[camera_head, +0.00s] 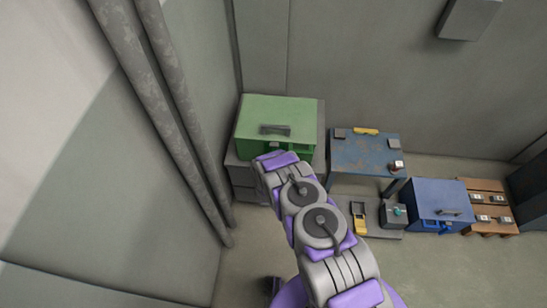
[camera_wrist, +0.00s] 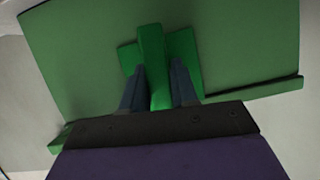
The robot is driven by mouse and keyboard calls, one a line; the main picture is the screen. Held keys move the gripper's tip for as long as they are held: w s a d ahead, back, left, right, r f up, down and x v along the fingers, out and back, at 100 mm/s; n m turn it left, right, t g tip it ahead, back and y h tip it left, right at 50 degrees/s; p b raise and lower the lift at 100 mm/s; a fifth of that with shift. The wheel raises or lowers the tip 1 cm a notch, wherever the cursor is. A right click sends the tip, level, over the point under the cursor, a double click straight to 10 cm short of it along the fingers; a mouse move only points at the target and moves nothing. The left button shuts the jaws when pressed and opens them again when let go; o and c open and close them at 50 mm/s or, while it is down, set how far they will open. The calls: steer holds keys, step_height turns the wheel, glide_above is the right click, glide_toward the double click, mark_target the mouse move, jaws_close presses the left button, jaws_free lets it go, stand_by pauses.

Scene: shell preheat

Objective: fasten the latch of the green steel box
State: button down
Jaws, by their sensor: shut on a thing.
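The green steel box (camera_head: 279,113) stands on a grey cabinet in the corner, its lid down, with a dark handle (camera_head: 275,130) on top. In the wrist view the box's green face (camera_wrist: 225,40) fills most of the picture. A bright green latch (camera_wrist: 152,45) stands out from it, over a green backing plate. My gripper (camera_wrist: 160,85) has its two dark fingers on either side of the latch, shut on it. In the head view my arm reaches to the box's front and hides the gripper and the latch. I cannot tell whether the latch is fastened.
Right of the box is a worn blue table (camera_head: 365,155) with small items and a yellow tool (camera_head: 366,131). A blue box (camera_head: 437,200) and a wooden stand (camera_head: 490,200) are farther right. Pipes (camera_head: 165,100) run down the left wall.

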steer(key=shift+s+f+n, duration=0.15)
steer(key=shift+f+n, duration=0.05)
steer(key=shift+n, duration=0.2)
stand_by(0.3)
steer(key=c, duration=1.1)
jaws_free()
steer(key=shift+a, duration=0.1)
steer(key=shift+o, duration=0.7)
steer(key=shift+r, duration=0.1)
steer(key=p+v, duration=0.2)
steer(key=v, duration=1.5)
steer(key=shift+a+p, duration=0.35)
steer(key=shift+p, duration=0.05)
steer(key=shift+r, duration=0.1)
